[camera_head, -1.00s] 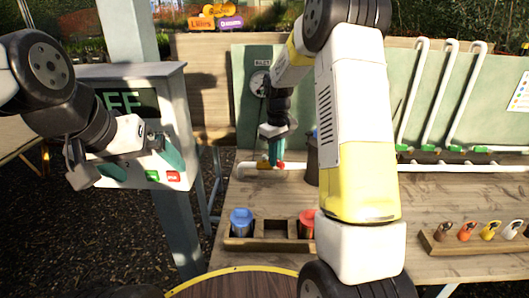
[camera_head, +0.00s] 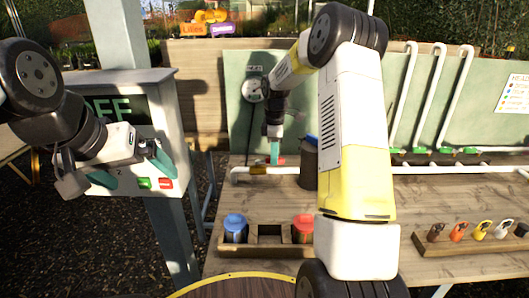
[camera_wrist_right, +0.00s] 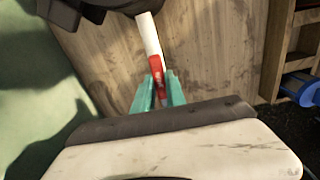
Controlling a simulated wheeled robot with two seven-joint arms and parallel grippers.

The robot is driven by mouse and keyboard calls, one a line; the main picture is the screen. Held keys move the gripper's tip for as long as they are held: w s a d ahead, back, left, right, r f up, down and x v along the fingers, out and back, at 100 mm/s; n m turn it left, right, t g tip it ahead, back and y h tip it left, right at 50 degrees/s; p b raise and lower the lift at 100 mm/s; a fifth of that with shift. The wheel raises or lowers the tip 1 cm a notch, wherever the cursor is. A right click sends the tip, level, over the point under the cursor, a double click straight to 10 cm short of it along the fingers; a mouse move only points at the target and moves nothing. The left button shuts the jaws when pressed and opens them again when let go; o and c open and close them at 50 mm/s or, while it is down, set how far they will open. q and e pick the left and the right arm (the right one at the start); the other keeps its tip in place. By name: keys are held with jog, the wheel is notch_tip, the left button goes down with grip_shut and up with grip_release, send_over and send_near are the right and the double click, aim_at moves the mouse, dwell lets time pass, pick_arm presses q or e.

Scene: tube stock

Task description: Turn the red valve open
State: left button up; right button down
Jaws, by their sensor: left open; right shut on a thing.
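The red valve (camera_wrist_right: 157,78) shows in the right wrist view as a red handle in line with a white pipe. My right gripper (camera_wrist_right: 158,92) has its teal fingers shut on the handle, one on each side. In the head view my right gripper (camera_head: 275,152) points down at the pipe on the back left of the bench, and the fingers mostly hide the valve. My left gripper (camera_head: 131,167) is open and empty in front of the grey control box (camera_head: 170,115), near its green and red buttons.
The control box display reads "FF" in part. A dark cylinder (camera_head: 309,165) stands just right of my right gripper. A wooden holder (camera_head: 270,253) with blue-topped and red-topped containers sits in front. A rack of coloured padlocks (camera_head: 480,232) lies at right.

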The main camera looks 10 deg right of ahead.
jog(key=shift+w, duration=0.15)
dwell(0.4)
jog(key=c, duration=1.4)
grip_release()
jog(key=shift+o, duration=0.2)
jog(key=shift+r, duration=0.1)
notch_tip(320, 180, up, 7)
jog(key=shift+f, duration=0.1)
jog(key=shift+r, duration=0.45)
